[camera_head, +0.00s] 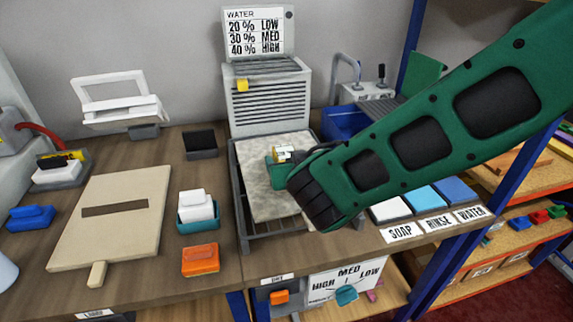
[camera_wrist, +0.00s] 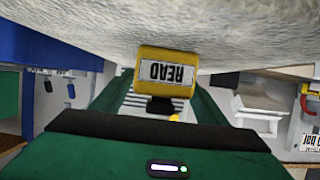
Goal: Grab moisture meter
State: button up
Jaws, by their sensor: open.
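The yellow moisture meter (camera_wrist: 168,78), with a white READ label that appears upside down, is in the middle of the wrist view, close to the pale rug (camera_wrist: 60,20). In the head view the meter (camera_head: 284,153) shows small beside my gripper (camera_head: 282,165), over the rug (camera_head: 265,195) on a dark wire rack. My gripper (camera_wrist: 165,103) is open. Its green fingers lie on either side of the meter in the wrist view. I cannot tell whether they touch it. Part of the gripper is hidden behind my arm in the head view.
A grey louvred unit (camera_head: 268,105) with a WATER sign (camera_head: 258,33) stands behind the rack. A wooden board (camera_head: 120,215), a teal-and-white block (camera_head: 197,210) and an orange block (camera_head: 200,260) lie to the left. SOAP, RINSE and WATER pads (camera_head: 425,197) lie right.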

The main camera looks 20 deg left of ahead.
jog(key=shift+w, duration=0.1)
jog(key=c, duration=1.4)
